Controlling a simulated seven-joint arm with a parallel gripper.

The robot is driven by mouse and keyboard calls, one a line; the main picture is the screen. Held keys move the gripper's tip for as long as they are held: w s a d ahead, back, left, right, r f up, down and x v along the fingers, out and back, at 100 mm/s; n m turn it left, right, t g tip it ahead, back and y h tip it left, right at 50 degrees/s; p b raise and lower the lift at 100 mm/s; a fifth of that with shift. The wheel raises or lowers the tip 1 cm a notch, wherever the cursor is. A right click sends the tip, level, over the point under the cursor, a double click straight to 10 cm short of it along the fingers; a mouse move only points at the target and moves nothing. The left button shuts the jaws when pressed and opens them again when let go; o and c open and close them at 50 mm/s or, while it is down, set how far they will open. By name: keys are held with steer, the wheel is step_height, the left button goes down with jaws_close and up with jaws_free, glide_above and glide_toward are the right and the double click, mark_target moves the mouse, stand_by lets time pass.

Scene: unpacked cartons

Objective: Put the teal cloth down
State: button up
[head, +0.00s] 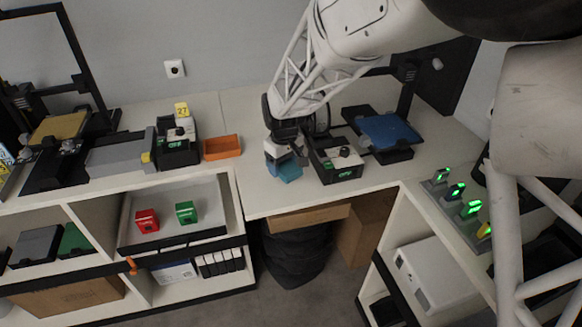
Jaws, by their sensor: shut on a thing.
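The teal cloth (289,173) shows in the head view as a small teal patch below my gripper (281,157). My gripper points down and is shut on the cloth, near the front edge of the white worktop (262,200). The fingers hide the upper part of the cloth. I cannot tell whether its lower side touches the worktop.
An orange tray (222,148) stands left of my gripper. A black-and-white device (338,163) stands close on the right, with a blue-bed printer (388,130) behind it. Bare worktop lies in front. A shelf tray (165,246) holds red and green boxes.

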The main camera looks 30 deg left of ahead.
mark_target(284, 173)
steer(key=shift+f, duration=1.75)
steer(key=shift+f, duration=0.15)
steer(key=o, duration=0.8)
step_height(284, 173, up, 12)
steer(key=shift+r, duration=0.1)
stand_by(0.3)
